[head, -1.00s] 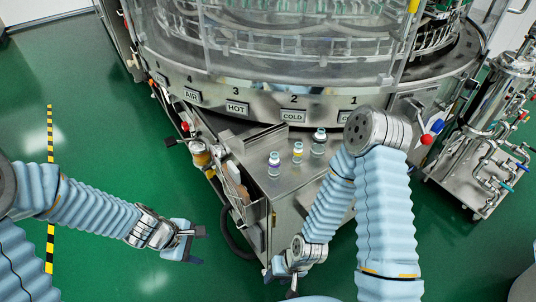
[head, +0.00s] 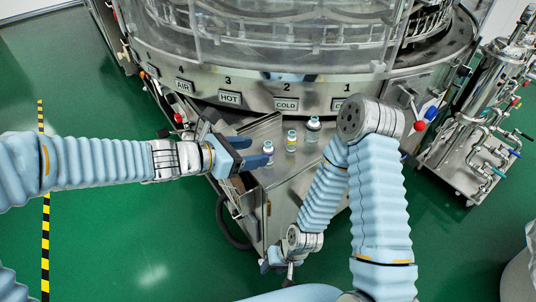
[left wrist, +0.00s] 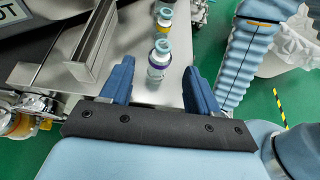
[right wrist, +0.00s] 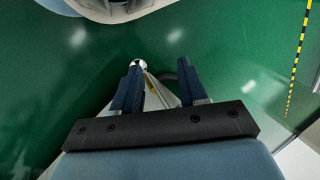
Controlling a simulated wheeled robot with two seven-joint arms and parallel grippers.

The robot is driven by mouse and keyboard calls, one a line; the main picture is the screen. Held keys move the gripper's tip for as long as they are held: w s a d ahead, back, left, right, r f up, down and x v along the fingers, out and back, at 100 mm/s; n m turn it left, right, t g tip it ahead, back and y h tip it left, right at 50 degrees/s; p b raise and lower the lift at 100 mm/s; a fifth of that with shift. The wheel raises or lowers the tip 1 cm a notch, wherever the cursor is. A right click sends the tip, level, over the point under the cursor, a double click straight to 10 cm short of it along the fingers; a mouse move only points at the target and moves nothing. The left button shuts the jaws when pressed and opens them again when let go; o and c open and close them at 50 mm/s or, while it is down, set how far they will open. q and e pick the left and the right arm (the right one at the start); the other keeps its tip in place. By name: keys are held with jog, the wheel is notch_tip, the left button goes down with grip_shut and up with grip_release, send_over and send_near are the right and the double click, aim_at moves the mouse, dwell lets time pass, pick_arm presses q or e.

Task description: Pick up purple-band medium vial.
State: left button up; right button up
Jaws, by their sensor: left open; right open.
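The purple-band vial (head: 268,148) stands upright on the steel shelf (head: 281,180), at the left end of a row of vials. My left gripper (head: 255,152) is open beside it, pointing right across the shelf. In the left wrist view, the vial (left wrist: 157,58), with its pale blue cap and purple band, shows between the fingertips and slightly beyond them; no contact is visible. In the head view its lower part is partly hidden by a finger. My right gripper (right wrist: 160,66) is open and empty, low in front of the shelf; it also shows in the head view (head: 279,266).
A yellow-band vial (head: 291,141) and a larger vial (head: 313,130) stand right of the purple-band vial. The rotary washer (head: 257,95) rises behind them. A steel piping cart (head: 478,150) stands at the right.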

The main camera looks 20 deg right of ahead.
aim_at(264, 151)
pick_arm(q)
jog(key=x, duration=0.4)
jog(key=shift+d+f, duration=0.1)
grip_shut()
